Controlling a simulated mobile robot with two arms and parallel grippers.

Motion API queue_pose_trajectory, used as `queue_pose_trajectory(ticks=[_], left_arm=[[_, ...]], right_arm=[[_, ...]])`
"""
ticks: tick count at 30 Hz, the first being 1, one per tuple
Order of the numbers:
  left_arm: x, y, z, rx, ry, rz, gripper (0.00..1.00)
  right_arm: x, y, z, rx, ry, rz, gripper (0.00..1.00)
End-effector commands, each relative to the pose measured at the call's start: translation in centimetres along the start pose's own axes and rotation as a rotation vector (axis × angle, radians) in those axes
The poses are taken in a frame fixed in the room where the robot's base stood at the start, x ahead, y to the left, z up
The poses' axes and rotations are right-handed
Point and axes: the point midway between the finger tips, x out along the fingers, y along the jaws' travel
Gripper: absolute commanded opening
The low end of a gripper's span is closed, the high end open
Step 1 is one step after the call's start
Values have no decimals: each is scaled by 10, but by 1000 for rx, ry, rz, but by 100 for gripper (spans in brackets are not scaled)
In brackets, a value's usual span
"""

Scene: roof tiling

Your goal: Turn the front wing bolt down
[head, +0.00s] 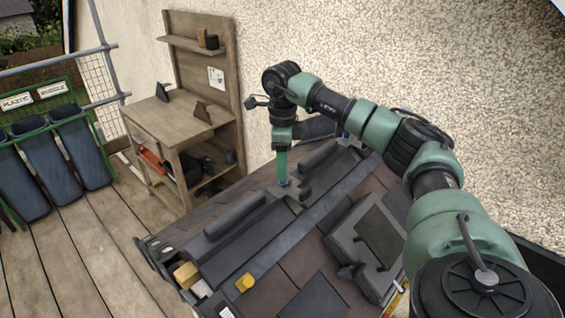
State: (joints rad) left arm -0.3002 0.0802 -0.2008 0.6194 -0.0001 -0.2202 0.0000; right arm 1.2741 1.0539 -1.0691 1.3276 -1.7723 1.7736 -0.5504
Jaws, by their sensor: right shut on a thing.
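My right gripper (282,168) points straight down over the roof ridge. Its green fingers are shut on the front wing bolt (283,184), a small bluish piece mostly hidden between the fingertips. The bolt stands at the gap between two dark ridge tiles, a nearer one (238,214) and a farther one (308,160). Another small blue piece (346,134), perhaps a second wing bolt, shows farther back, partly behind my right arm. My left gripper is not in view.
A dark framed roof window (378,240) lies on the slope at right. A yellow piece (244,282) and yellowish blocks (187,275) sit at the near roof end. A wooden workbench (178,122) stands left of the roof by the pebbled wall (400,55). Bins (45,165) stand at far left.

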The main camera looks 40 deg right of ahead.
Motion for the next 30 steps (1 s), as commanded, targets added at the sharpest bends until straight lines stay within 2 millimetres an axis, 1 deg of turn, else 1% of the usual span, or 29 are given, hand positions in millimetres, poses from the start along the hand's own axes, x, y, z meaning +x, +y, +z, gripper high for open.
queue_pose_trajectory(ticks=[1,21,30], left_arm=[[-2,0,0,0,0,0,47],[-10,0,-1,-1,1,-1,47],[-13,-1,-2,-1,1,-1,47]], right_arm=[[-7,-3,1,50,-12,-11,10],[-8,-4,0,685,-18,-10,10],[-8,-4,0,918,-19,-9,10]])
